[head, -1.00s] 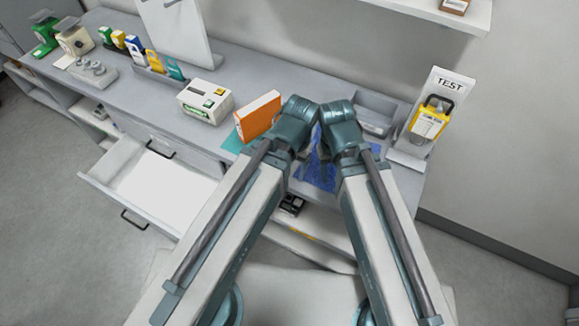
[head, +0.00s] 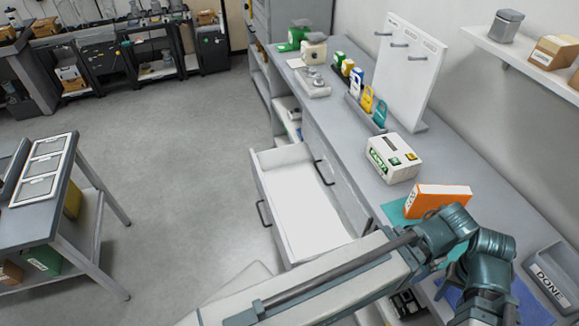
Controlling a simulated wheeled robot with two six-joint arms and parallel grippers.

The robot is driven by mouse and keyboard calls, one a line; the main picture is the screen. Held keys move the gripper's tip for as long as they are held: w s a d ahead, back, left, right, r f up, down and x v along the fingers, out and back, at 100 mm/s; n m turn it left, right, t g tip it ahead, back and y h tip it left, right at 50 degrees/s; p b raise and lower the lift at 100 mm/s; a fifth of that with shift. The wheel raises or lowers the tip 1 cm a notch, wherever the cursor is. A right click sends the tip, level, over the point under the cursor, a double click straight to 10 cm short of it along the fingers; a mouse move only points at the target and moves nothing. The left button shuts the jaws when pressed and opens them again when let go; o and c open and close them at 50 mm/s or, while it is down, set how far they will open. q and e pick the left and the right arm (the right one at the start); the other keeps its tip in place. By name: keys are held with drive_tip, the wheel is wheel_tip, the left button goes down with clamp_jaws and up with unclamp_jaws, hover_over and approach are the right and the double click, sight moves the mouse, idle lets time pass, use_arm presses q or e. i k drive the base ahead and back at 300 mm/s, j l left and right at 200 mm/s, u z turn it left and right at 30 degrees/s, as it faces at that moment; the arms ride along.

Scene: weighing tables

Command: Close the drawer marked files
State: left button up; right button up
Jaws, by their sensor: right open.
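A drawer (head: 262,205) in the grey bench stands pulled out, left of the bench front. Its inside is white and looks empty, and a dark handle (head: 264,214) sits on its front. No "files" marking can be read from here. My right gripper (head: 447,282) is open, over the near end of the bench at lower right, away from the drawer and mostly hidden by my arm links.
A closed front with a dark handle (head: 324,173) is beside the open drawer. The bench top (head: 345,150) bears a white box (head: 394,160), an orange box (head: 437,198) and a DONE tray (head: 550,280). A side table (head: 50,215) stands left. Floor between is clear.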

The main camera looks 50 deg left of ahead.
sight(308, 221)
drive_tip(key=j+u, duration=0.3)
drive_tip(key=j, duration=0.15)
drive_tip(key=j+u, duration=0.3)
drive_tip(key=i+j+u, duration=0.15)
drive_tip(key=j+u, duration=0.15)
drive_tip(key=j, duration=0.2)
drive_tip(key=i+j+u, duration=0.15)
drive_tip(key=j+u, duration=0.15)
drive_tip(key=k+l+u, duration=0.35)
drive_tip(key=i+l, duration=0.05)
